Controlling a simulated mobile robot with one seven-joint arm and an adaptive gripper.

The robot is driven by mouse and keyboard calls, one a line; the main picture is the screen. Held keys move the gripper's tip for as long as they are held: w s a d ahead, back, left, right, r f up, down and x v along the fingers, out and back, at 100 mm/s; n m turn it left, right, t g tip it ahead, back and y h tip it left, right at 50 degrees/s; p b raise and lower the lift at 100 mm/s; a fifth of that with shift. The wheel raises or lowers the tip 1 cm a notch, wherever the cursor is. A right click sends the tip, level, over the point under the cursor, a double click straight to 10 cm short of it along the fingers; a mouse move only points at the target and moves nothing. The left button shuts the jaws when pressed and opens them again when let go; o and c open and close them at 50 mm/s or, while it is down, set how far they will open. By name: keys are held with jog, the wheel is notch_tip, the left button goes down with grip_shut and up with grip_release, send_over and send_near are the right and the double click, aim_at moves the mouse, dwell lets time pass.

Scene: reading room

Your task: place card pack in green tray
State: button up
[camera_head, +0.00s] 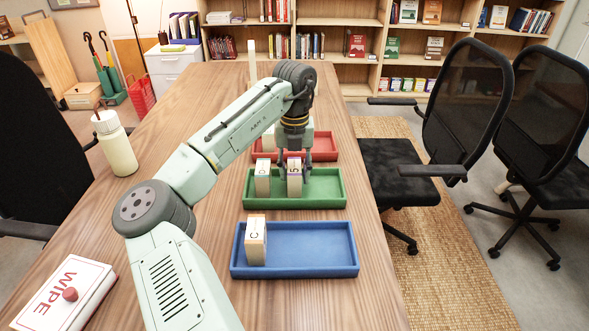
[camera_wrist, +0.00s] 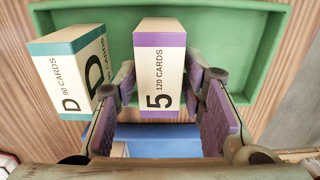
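The card pack (camera_wrist: 160,75) marked "5 120 CARDS" has purple bands and stands upright between the fingers of my gripper (camera_wrist: 162,90). The fingers lie close against both its sides. The pack (camera_head: 294,178) is within the green tray (camera_head: 325,188) in the head view, beside a second pack (camera_head: 262,178) with teal bands, marked "D 90 CARDS". Whether its base touches the tray floor is hard to tell. My gripper (camera_head: 295,158) points down over the green tray, which also shows in the wrist view (camera_wrist: 240,50).
A blue tray (camera_head: 315,250) in front holds an orange-banded pack (camera_head: 255,240) marked "C". A red tray (camera_head: 325,146) lies behind the green one. A cream bottle (camera_head: 115,145) and a "WIPE" box (camera_head: 65,295) are on the table's left. The green tray's right half is free.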

aim_at(295, 168)
jog(key=shift+o, duration=1.1)
notch_tip(295, 168, up, 12)
jog(key=shift+r, duration=0.15)
